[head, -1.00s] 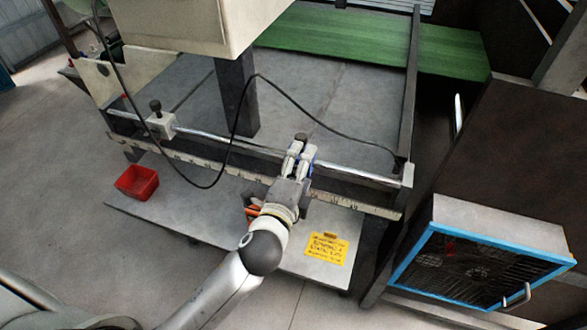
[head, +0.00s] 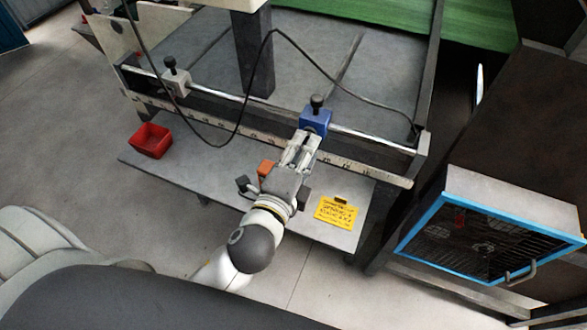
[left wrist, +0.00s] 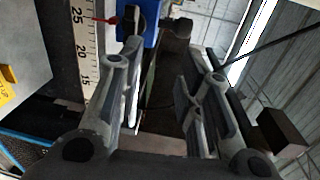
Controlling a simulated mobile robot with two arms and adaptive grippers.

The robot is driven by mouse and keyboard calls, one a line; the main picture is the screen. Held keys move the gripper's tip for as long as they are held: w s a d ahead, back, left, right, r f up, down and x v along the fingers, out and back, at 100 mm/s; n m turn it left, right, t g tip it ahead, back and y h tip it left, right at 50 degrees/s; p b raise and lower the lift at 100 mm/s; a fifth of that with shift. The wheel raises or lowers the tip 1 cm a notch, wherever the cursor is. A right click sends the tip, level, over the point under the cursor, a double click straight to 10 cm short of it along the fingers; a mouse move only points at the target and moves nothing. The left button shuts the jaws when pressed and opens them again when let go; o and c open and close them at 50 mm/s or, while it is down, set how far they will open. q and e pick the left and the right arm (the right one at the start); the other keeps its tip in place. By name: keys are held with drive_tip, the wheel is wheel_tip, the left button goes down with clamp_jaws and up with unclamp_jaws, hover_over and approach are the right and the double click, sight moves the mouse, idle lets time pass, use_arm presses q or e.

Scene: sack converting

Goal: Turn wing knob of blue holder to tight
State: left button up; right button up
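The blue holder (head: 316,122) sits on the metal rail at the right part of the frame, with its black knob (head: 317,101) standing up on top. My left gripper (head: 299,148) is just in front of the holder, with its fingertips close to its front face and below the knob. In the left wrist view the blue holder (left wrist: 151,30) is at the top, and a dark shape that looks like the knob (left wrist: 176,34) is right of it. The left fingers (left wrist: 163,75) are apart with nothing between them. Contact cannot be told. The right gripper is not in view.
A white holder (head: 175,82) with a black knob is further left on the rail. A ruler (head: 220,129) runs along the rail. A black cable loops above it. A red bin (head: 151,140), an orange object (head: 265,167) and a yellow sign (head: 336,211) are on the lower shelf.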

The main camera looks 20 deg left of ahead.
use_arm(q)
drive_tip(key=s+b, duration=0.1)
drive_tip(key=s, duration=0.4)
drive_tip(key=shift+s, duration=0.15)
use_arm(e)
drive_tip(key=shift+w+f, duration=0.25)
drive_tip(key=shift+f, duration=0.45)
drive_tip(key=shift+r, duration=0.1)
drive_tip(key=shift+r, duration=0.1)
